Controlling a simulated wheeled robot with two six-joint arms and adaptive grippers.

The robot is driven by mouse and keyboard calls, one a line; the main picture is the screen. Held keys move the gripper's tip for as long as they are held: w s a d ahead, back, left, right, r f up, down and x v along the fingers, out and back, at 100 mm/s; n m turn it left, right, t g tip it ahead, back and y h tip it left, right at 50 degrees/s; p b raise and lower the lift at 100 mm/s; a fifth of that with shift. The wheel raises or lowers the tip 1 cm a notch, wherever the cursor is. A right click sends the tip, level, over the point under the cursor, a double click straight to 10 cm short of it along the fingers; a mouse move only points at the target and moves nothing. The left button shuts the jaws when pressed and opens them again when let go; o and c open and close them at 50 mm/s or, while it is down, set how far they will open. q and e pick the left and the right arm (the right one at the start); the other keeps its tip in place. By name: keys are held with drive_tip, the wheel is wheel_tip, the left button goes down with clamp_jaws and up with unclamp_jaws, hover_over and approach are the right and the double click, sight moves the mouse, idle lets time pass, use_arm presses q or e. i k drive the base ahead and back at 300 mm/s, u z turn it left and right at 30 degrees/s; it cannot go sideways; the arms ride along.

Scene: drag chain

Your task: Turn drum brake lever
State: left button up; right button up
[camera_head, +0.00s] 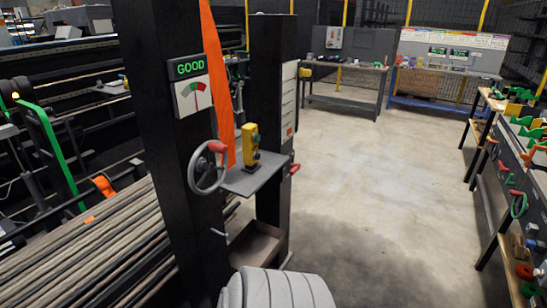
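I see no part clearly marked as the drum brake lever. A red-tipped lever (294,168) sticks out on the right side of the right black post. A grey handwheel (207,176) with a red knob (217,147) is on the left black post, under a gauge panel (192,96) reading GOOD. I cannot tell which of these is the brake lever. Neither of my grippers is in view.
A yellow control box (251,147) stands on a grey shelf (254,175) between the posts. Long bars (95,245) lie at the left. Workbenches stand at the back and right. The floor (370,190) between is clear.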

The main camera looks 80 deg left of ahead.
sight(296, 166)
drive_tip(key=u, duration=2.15)
drive_tip(key=i, duration=0.75)
drive_tip(key=z, duration=0.35)
